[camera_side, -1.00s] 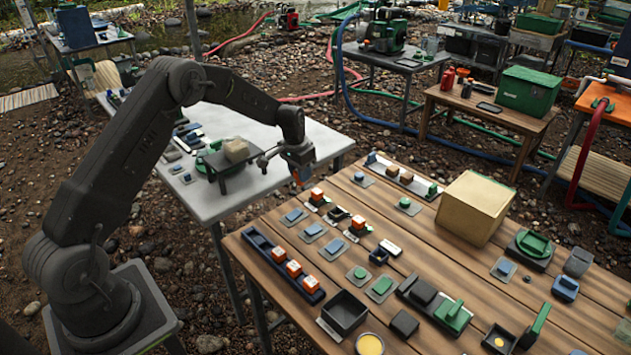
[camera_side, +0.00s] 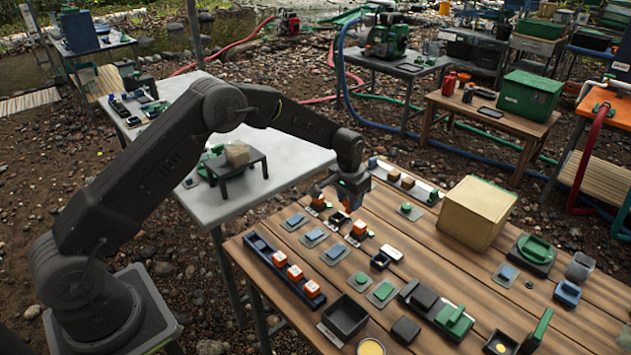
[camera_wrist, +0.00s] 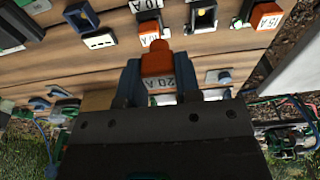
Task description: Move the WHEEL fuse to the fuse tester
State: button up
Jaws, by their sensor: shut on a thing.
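My gripper (camera_side: 345,202) is low over the left part of the wooden table. In the wrist view my gripper (camera_wrist: 158,80) is shut on an orange fuse (camera_wrist: 157,64) marked "20 A". No WHEEL label is readable. A dark open socket (camera_wrist: 203,17) with a yellowish inside lies just beyond the held fuse. In the side view the middle holder (camera_side: 340,217) is below my gripper; contact cannot be told. A small dark unit with a white label (camera_side: 381,261) may be the fuse tester; I cannot tell.
A long dark blue rack (camera_side: 259,245) holds several orange fuses at the table's left edge. A tan box (camera_side: 477,212) stands at the back right. Blue and green pieces on pads fill the middle. A grey table (camera_side: 232,205) with a small black stand (camera_side: 238,165) is behind.

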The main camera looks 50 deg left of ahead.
jog(key=d+f, duration=0.1)
jog(key=d, duration=1.2)
jog(key=shift+s+a+f, duration=0.15)
jog(key=shift+f, duration=0.95)
jog(key=shift+s+a+f, duration=0.1)
jog(key=shift+a+f, duration=0.05)
jog(key=shift+f, duration=0.95)
jog(key=shift+f, duration=0.15)
jog(key=shift+f, duration=0.6)
jog(key=shift+f, duration=0.25)
jog(key=shift+f, duration=0.35)
jog(key=shift+f, duration=0.7)
jog(key=o, duration=1)
